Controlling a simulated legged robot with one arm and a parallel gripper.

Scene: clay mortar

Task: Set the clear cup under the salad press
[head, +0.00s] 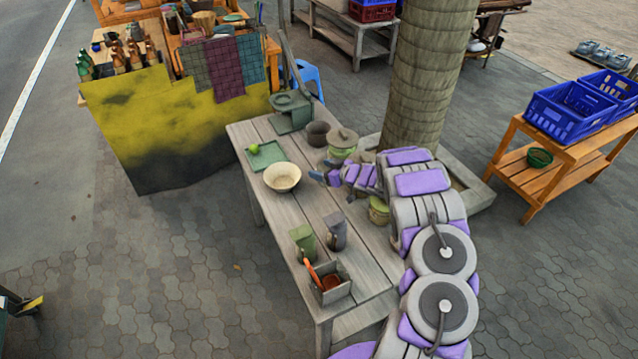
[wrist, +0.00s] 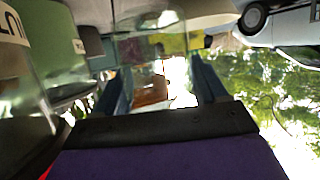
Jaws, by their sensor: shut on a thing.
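In the wrist view, a clear cup (wrist: 155,52) shows as a see-through shape between the two blue fingers of my gripper (wrist: 163,85), which is shut on it. In the head view, my gripper (head: 325,170) is over the right side of the wooden table, just right of the cream bowl. I cannot make out the cup there. The salad press (head: 292,108), grey-green with a long upright lever, stands at the table's far end, beyond my gripper and apart from it. Whether the cup touches the table is hard to tell.
A cream bowl (head: 282,177), a green board (head: 266,155) with a lime, a clay mortar (head: 318,133) and a lidded jar (head: 342,141) stand around my gripper. A tree trunk (head: 420,70) rises at the right.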

